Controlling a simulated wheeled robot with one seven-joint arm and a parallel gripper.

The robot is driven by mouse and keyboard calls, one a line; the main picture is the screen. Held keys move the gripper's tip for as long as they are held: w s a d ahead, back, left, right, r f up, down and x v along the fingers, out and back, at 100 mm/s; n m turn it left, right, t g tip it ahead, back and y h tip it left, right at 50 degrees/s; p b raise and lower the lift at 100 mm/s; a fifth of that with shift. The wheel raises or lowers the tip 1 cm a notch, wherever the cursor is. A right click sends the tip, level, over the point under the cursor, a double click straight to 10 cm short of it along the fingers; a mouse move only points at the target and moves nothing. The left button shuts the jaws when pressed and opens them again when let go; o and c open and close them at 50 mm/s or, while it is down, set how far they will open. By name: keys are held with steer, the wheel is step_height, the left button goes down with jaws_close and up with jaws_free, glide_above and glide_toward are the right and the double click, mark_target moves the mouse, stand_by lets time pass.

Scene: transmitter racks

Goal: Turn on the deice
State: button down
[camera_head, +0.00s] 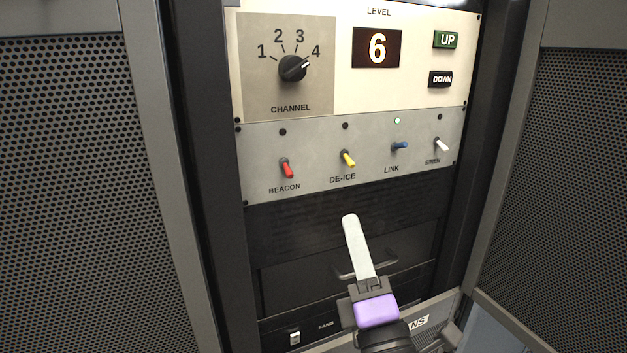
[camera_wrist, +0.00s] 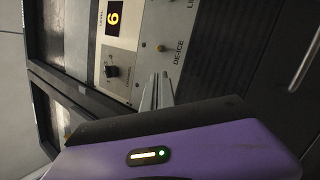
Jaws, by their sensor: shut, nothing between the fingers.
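The DE-ICE switch is a small toggle with a yellow lever (camera_head: 348,158), on the grey switch panel (camera_head: 300,140) between BEACON and LINK. Its lever points downward and the lamp above it is dark. In the wrist view the fingers (camera_wrist: 157,78) point toward the panel near the yellow lever.
The red BEACON (camera_head: 287,168), blue LINK (camera_head: 400,146) and white SIREN (camera_head: 441,144) toggles flank it; the LINK lamp is lit green. Above are the CHANNEL knob (camera_head: 292,68) and a display (camera_head: 377,47) reading 6. Perforated doors stand on both sides. A drawer handle (camera_head: 378,266) is behind my gripper.

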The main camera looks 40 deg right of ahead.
mark_target(349, 160)
steer(key=shift+s+d+f+n+h, duration=0.15)
steer(key=shift+d+n+h, duration=0.15)
steer(key=shift+n, duration=0.4)
steer(key=p+x, duration=0.4)
steer(key=x, duration=0.5)
steer(key=shift+d+p, duration=0.1)
steer(key=shift+p, duration=0.3)
steer(key=shift+w+d, duration=0.15)
steer(key=shift+w, duration=0.35)
steer(key=shift+r+g+p, duration=0.3)
steer(key=shift+r+p, duration=0.1)
steer(key=shift+p, duration=0.8)
